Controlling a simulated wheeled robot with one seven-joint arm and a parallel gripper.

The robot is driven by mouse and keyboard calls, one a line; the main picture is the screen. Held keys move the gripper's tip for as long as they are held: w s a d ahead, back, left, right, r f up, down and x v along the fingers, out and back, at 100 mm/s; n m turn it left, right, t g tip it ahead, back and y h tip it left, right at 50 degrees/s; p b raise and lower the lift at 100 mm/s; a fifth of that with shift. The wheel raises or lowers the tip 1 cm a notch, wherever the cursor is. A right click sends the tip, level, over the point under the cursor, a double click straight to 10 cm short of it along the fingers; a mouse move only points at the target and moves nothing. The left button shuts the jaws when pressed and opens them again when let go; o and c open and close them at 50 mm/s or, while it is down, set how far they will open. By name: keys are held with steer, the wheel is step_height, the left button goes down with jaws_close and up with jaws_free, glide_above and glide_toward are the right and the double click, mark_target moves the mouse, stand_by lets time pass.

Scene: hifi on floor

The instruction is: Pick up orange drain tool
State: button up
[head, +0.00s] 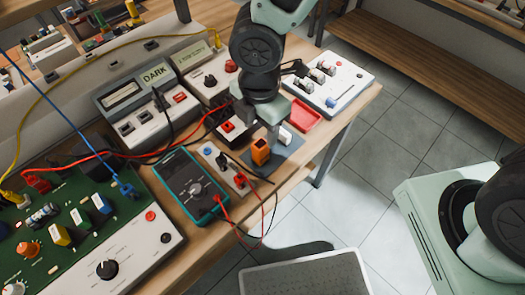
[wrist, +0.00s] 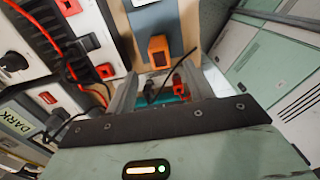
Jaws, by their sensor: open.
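The orange drain tool (head: 261,152) looks like a small orange block with a darker top. It sits on a blue-grey mat (head: 284,158) near the bench's front edge. My gripper (head: 262,132) is open and points down just above it in the head view. In the wrist view the orange drain tool (wrist: 159,50) lies beyond the fingertips, in line with the gap of my gripper (wrist: 158,78). Nothing is held. Whether a finger touches the tool cannot be told; its lower part is partly hidden.
A teal multimeter (head: 190,187) with red and black leads lies left of the tool. A small switch panel (head: 224,166) stands between them. A red tray (head: 304,115) and a white knob panel (head: 327,84) are behind. Instruments (head: 150,105) crowd the left. Open floor lies right.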

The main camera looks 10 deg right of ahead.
mark_target(260, 151)
step_height(260, 151, down, 10)
steer(key=shift+r, duration=0.2)
steer(key=c, duration=1)
